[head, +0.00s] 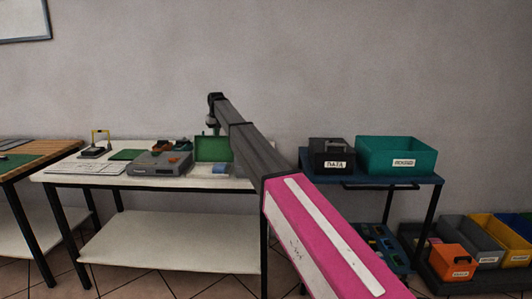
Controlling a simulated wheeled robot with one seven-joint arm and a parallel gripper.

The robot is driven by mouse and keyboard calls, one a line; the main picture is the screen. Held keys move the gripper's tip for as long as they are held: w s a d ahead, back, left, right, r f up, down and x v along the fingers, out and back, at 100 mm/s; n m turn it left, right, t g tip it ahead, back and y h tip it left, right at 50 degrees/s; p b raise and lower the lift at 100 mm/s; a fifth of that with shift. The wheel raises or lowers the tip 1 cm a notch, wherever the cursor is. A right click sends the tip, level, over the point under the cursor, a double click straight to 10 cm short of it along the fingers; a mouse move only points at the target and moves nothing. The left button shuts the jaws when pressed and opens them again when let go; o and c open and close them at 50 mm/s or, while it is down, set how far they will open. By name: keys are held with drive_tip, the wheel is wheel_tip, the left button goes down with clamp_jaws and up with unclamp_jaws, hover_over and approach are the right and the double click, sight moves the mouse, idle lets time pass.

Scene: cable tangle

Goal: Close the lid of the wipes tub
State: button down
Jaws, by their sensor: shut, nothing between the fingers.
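My arm reaches from the lower right over the white worktable (110,182). My gripper (213,127) is small and dark at its far end, shut and empty, above an upright green panel or box (208,150) at the back of the table. A small blue item (221,169) lies in front of the green thing, partly hidden by my arm. I cannot tell for sure which of these is the wipes tub, and its lid cannot be made out. The gripper looks apart from the things below it.
A grey device (160,163), small orange and dark items (174,145), a green mat (127,155) and a yellow-framed stand (98,145) are on the table. At right, a cart holds a dark labelled box (331,153) and a teal bin (396,155). Several coloured bins sit on the floor.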

drive_tip(key=shift+s, duration=1.7)
drive_tip(key=shift+s+a+r, duration=0.1)
drive_tip(key=shift+s, duration=1.6)
drive_tip(key=shift+s+a+r, duration=0.1)
drive_tip(key=shift+s, duration=1.55)
drive_tip(key=shift+s+r, duration=0.1)
drive_tip(key=shift+r, duration=0.2)
drive_tip(key=shift+w+a+v, duration=0.1)
drive_tip(key=shift+w+v, duration=0.1)
drive_tip(key=shift+v, duration=0.75)
drive_tip(key=shift+w+a+v, duration=0.1)
drive_tip(key=shift+w+v, duration=0.05)
drive_tip(key=shift+v, duration=0.8)
drive_tip(key=shift+w+a+v, duration=0.1)
drive_tip(key=shift+w+v, duration=0.1)
drive_tip(key=shift+v, duration=0.75)
